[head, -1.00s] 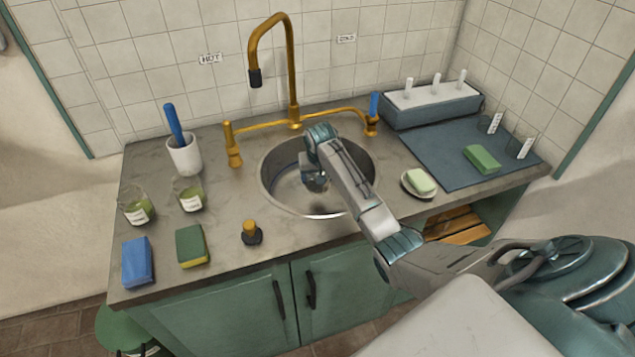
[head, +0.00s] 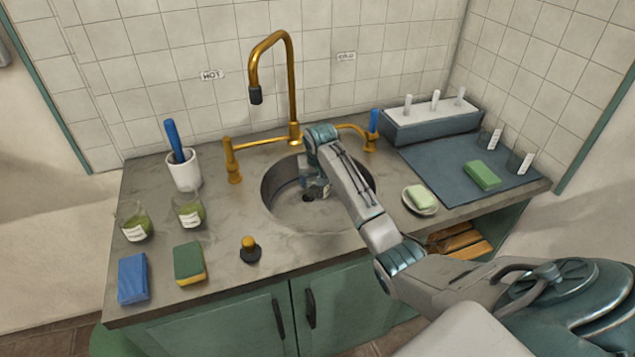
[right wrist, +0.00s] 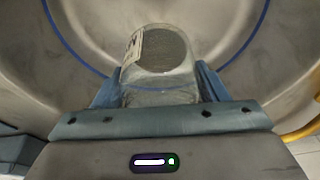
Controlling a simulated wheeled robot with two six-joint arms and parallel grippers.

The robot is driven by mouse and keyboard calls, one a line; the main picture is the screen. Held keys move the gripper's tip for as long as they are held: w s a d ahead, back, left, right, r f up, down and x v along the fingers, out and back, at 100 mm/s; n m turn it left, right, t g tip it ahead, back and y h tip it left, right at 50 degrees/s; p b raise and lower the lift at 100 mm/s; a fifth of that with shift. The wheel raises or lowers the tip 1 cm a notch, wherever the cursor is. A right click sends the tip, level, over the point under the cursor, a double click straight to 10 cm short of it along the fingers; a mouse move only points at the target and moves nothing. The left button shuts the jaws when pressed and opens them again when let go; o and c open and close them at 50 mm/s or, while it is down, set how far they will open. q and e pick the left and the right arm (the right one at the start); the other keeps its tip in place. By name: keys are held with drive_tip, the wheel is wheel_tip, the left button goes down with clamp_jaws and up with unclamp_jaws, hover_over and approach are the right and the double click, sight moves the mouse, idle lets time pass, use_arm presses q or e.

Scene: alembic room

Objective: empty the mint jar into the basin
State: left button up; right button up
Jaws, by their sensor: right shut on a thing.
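My right gripper (head: 314,190) is down inside the round metal basin (head: 277,195). In the right wrist view the gripper (right wrist: 158,90) is shut on a clear glass jar (right wrist: 165,55) with a white label on its side. The jar is over the basin's inside, which also shows in that view (right wrist: 260,70). I cannot read the label or tell what is left in the jar. In the head view my wrist and fingers mostly hide the jar. My left gripper is not in view.
Two glass jars with green contents (head: 133,222) (head: 188,210) stand at the left, near sponges (head: 190,262) and a white cup (head: 184,172). A brass tap (head: 292,95) rises behind the basin. A soap dish (head: 408,200) and mat (head: 440,165) lie right.

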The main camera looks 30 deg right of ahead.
drive_tip(key=shift+w+r+p, duration=0.1)
drive_tip(key=shift+r+p, duration=0.2)
drive_tip(key=shift+p, duration=0.2)
drive_tip(key=g+p, duration=0.2)
drive_tip(key=shift+r+y+p, duration=0.15)
drive_tip(key=shift+y+p, duration=0.15)
drive_tip(key=shift+y, duration=0.1)
drive_tip(key=shift+g+y, duration=0.4)
drive_tip(key=shift+g, duration=0.9)
